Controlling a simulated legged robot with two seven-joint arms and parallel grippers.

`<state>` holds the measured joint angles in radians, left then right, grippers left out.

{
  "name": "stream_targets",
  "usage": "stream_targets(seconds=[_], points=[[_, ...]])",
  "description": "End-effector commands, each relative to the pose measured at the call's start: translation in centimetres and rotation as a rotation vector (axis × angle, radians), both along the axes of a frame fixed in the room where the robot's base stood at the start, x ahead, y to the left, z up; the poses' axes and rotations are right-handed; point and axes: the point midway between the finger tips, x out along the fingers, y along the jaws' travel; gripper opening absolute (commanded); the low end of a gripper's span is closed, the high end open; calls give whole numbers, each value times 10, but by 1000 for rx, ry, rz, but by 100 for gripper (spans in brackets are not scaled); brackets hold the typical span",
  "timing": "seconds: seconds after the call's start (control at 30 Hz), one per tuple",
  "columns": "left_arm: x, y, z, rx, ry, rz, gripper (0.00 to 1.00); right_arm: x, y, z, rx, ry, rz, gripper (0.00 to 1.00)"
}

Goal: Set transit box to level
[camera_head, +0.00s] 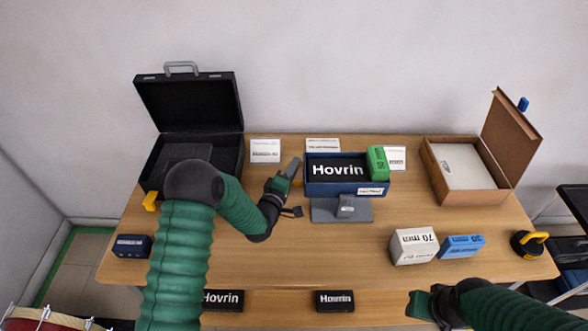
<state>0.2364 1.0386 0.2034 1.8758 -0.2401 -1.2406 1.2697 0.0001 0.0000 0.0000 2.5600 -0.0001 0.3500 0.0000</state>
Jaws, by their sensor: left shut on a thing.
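Which container is the transit box I cannot tell. A dark blue box (345,189) stands at the middle of the table, holding a black block marked Hovrin (338,169) and a green block (377,163). A black case (190,102) stands open at the left back. A brown box (466,197) with its lid raised stands at the right. My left gripper (284,187) is left of the blue box, apparently shut on a small dark grey piece (293,167); the hand partly hides it. My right gripper (425,304) is at the front edge; its jaw opening is unclear.
A grey plate (341,210) lies before the blue box. A white block (413,246), a blue block (462,246) and a yellow-black item (527,244) are front right. A navy block (132,246) is front left. White cards line the back.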

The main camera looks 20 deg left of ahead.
Motion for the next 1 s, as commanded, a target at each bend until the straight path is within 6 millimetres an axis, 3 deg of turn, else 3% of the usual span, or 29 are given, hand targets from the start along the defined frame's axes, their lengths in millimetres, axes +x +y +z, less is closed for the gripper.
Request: stream_targets(seconds=[0.03, 0.27, 0.3, 0.4, 1.0], points=[[-5, 1, -14, 3, 32, 0, 0, 0, 0, -1, 0, 0, 0, 33], [-5, 1, -14, 4, 33, 1, 0, 0, 0, -1, 0, 0, 0, 33], [-5, 1, -14, 4, 33, 1, 25, 0, 0, -1, 0, 0, 0, 33], [-5, 1, -13, 3, 31, 1, 38, 0, 0, -1, 0, 0, 0, 33], [-3, 0, -7, 1, 17, 0, 38, 0, 0, -1, 0, 0, 0, 33]])
